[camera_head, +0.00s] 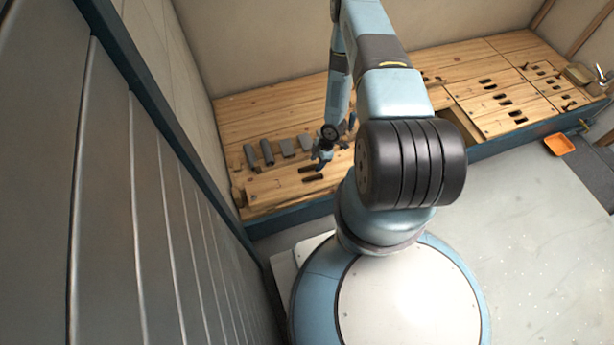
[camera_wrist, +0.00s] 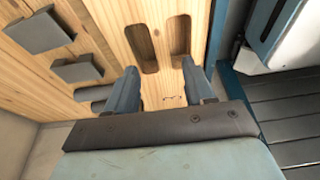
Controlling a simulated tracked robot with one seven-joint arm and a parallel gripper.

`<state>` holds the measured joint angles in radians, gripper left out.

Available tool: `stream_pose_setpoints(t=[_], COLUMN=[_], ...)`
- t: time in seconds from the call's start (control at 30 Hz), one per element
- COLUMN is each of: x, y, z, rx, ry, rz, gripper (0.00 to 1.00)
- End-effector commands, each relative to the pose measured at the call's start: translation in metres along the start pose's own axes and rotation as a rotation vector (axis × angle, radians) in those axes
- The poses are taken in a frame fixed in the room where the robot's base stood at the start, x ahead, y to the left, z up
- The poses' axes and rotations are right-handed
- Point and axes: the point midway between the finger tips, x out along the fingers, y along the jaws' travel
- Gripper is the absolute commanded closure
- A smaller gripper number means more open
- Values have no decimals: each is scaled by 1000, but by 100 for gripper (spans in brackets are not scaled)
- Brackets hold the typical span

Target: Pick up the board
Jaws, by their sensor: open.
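The board (camera_head: 273,186) is a light wooden panel with two dark oblong slots, set in the left end of the wooden bench. In the wrist view the board (camera_wrist: 161,30) fills the upper middle, with its two slots side by side just beyond the fingertips. My gripper (camera_wrist: 157,78) is open, with a fingertip on each side and nothing visible between them. In the head view my gripper (camera_head: 326,152) is small and partly hidden by my arm, close above the slots. I cannot tell whether the fingers touch the wood.
Several grey blocks (camera_head: 267,152) stand in a row behind the board; some grey blocks (camera_wrist: 78,68) show at left in the wrist view. A grey panelled wall (camera_head: 120,190) is close on the left. An orange tray (camera_head: 559,144) lies on the floor at right.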

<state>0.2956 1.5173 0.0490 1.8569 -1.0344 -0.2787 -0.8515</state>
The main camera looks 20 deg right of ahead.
Motion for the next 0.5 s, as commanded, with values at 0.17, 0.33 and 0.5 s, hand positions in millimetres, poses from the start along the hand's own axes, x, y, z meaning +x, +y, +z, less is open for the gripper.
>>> stream_pose_setpoints(t=[0.17,0.33,0.5], x=[18,24,37], y=[0,0,-1], z=[0,0,-2], rx=[1,2,0], ry=[0,0,0], rz=[1,1,0], gripper=[47,47,47])
